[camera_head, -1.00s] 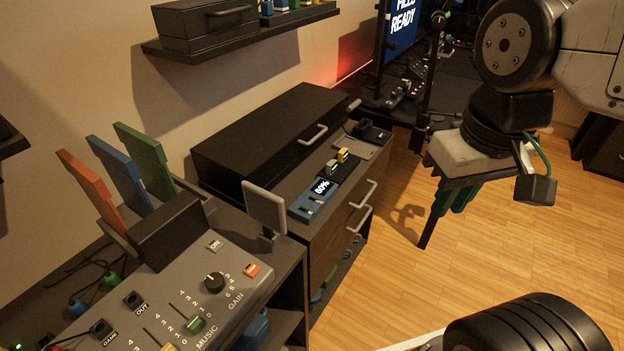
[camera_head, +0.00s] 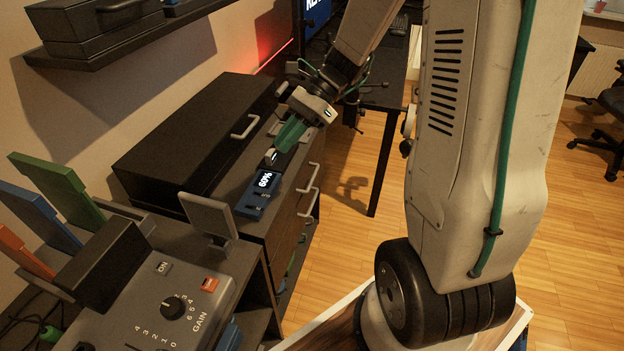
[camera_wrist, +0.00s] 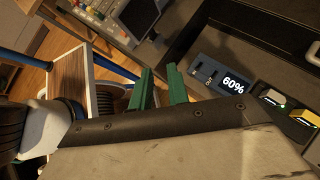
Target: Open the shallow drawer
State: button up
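The dark drawer cabinet (camera_head: 285,205) stands left of my arm in the head view. Two pale bar handles show on its front, an upper handle (camera_head: 308,178) and a lower handle (camera_head: 307,204). The drawers look shut. I cannot tell the exact seams between them. My gripper (camera_head: 287,134) is over the cabinet's top in the picture, up and left of the upper handle and apart from it. In the wrist view, my gripper (camera_wrist: 160,88) has its green fingers apart with nothing between them. The drawer handles do not show clearly there.
A black case (camera_head: 200,135) with a handle lies on the cabinet, beside a blue 60% device (camera_head: 263,190). A grey upright panel (camera_head: 210,215) and a mixer console (camera_head: 170,305) stand nearer. The floor (camera_head: 350,255) before the cabinet is partly clear.

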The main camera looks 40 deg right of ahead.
jog(key=w+d+f+m+t+y, duration=0.2)
jog(key=w+d+f+m, duration=0.3)
jog(key=f+m, duration=0.1)
jog(key=m+t+h, duration=0.3)
jog(key=m+t, duration=0.7)
jog(key=m, duration=1.1)
send_near(312, 178)
jog(key=w+a+f, duration=0.1)
jog(key=w+f, duration=0.1)
jog(key=x, duration=0.7)
jog(key=shift+w+a+r, duration=0.15)
jog(key=shift+a+r, duration=0.1)
jog(key=shift+a, duration=0.1)
grip_shut()
